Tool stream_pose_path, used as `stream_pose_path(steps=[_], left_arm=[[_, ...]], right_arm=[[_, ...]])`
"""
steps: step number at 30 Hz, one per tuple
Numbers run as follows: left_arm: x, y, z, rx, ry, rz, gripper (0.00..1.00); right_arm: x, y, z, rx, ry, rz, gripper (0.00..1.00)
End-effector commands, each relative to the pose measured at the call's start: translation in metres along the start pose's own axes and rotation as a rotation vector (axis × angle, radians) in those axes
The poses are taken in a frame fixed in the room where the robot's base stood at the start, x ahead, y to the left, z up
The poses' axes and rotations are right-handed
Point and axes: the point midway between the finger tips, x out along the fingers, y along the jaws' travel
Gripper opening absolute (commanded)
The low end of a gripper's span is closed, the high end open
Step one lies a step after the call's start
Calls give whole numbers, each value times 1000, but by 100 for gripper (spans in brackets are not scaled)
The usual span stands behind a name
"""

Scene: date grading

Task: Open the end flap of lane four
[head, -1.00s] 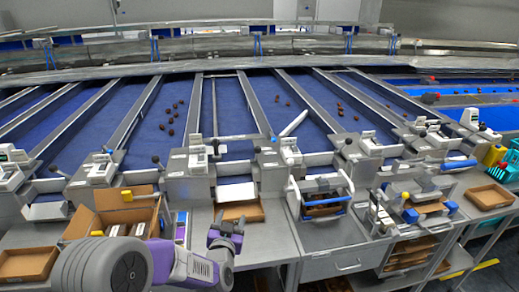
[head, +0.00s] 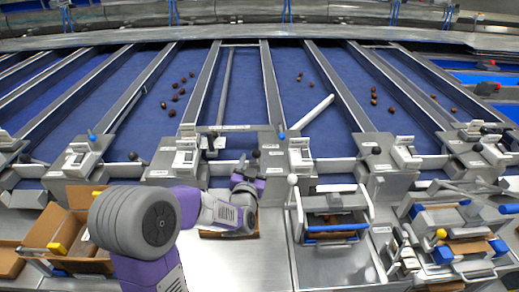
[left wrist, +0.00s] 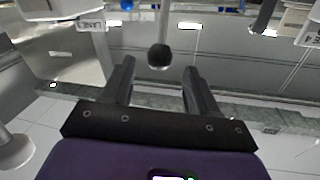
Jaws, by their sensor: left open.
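My left gripper (head: 243,168) is open at the lower end of a middle blue lane (head: 237,90), by the grey end station. In the left wrist view, a black ball knob (left wrist: 159,56) shows in the gap between the fingertips of the open left gripper (left wrist: 158,72). The fingers do not visibly touch it. In the head view a black knob (head: 256,154) stands close to the gripper. The lane's end flap is partly hidden behind my gripper, and I cannot tell its position. My right gripper is out of view.
Dark dates (head: 181,91) lie on the lane to the left. A white bar (head: 313,112) lies slanted on the lane to the right. A white-handled frame (head: 333,205) stands right of my gripper, and an open cardboard box (head: 62,228) at left.

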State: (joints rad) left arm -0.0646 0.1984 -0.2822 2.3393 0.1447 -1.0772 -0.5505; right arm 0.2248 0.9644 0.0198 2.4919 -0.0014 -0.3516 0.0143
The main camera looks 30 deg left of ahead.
Motion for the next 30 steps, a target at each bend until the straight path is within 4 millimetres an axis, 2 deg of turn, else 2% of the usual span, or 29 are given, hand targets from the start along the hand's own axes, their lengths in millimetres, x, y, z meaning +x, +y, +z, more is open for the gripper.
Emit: stream_pose_path(steps=[3, 9, 14, 21, 23, 30], left_arm=[[20, 0, 1, 3, -1, 0, 59], [44, 0, 0, 2, 0, 0, 59], [52, 0, 0, 1, -1, 1, 59], [52, 0, 0, 1, -1, 1, 59], [52, 0, 0, 1, -1, 1, 53], [52, 0, 0, 1, 0, 1, 16]], right_arm=[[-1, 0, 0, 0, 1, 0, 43], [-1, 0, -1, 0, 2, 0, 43], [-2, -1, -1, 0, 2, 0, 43], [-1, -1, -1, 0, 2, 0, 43], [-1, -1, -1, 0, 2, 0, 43], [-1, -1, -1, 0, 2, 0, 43]])
